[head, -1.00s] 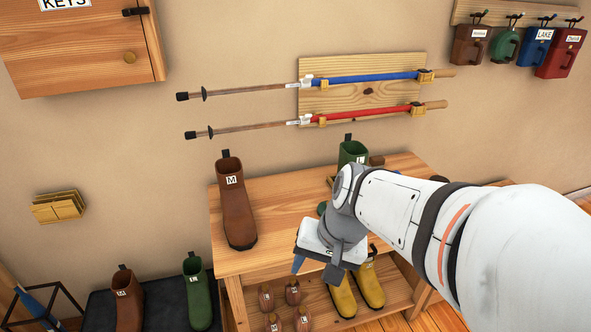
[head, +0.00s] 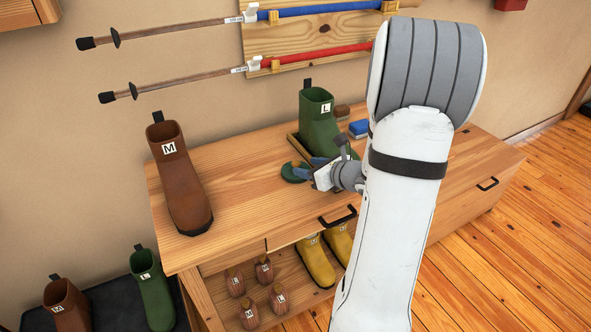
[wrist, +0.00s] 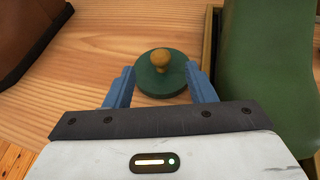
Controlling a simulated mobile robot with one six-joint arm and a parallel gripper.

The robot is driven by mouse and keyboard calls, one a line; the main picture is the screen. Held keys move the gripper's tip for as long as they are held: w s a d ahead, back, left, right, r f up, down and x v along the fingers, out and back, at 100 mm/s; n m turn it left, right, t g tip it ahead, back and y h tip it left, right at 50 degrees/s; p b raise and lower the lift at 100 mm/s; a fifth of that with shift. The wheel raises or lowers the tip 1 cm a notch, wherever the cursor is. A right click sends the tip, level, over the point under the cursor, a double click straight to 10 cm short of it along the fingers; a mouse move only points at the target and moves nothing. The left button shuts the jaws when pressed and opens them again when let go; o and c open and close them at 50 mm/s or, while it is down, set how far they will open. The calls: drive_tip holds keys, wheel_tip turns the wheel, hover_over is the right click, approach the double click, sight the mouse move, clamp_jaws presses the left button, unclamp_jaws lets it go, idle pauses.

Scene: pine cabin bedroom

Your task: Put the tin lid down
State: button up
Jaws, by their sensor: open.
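The tin lid (head: 292,173) is a round green disc with a wooden knob, and it appears to lie flat on the wooden bench top, left of the tall green boot. In the wrist view the lid (wrist: 160,86) shows whole, knob up. My gripper (head: 308,171) is open, low over the bench, beside the lid. In the wrist view its blue fingers (wrist: 160,76) stand apart on the left and right of the lid's near part; I cannot tell whether they touch it.
The green boot (head: 316,120) stands in a wooden tray close right of the lid. A brown boot (head: 178,180) stands at the bench's left end. A blue brush-like block (head: 359,128) lies behind my arm. Bare bench top (head: 235,185) lies between brown boot and lid.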

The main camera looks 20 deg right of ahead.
sight(298, 163)
drive_tip(key=x, duration=0.6)
drive_tip(key=shift+w, duration=0.2)
drive_tip(key=shift+c, duration=0.2)
drive_tip(key=shift+r, duration=0.1)
clamp_jaws()
